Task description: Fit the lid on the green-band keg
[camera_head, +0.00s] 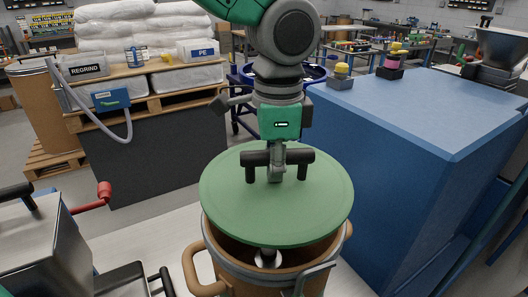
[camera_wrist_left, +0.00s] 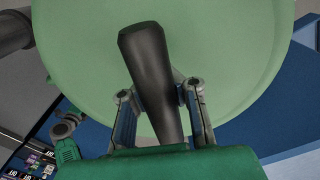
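The round green lid (camera_head: 225,200) has a dark bar handle (camera_head: 300,157) on top. My left gripper (camera_head: 277,172) reaches down from above and is shut on that handle; in the left wrist view its two fingers (camera_wrist_left: 157,94) flank the dark handle (camera_wrist_left: 150,60) over the green lid (camera_wrist_left: 225,60). The lid hangs over the brown keg (camera_head: 225,262), covering the back of its mouth. The front of the mouth shows open below the lid's near edge, with a pale metal piece (camera_head: 267,258) in it. No green band shows on the keg. My right gripper is not in view.
A blue cabinet (camera_head: 410,110) stands close on the right. A dark block with pallet and sacks (camera_head: 160,150) is behind left, beside a brown drum (camera_head: 45,110). A grey metal box (camera_head: 40,250) and a red-knobbed lever (camera_head: 104,190) are at lower left.

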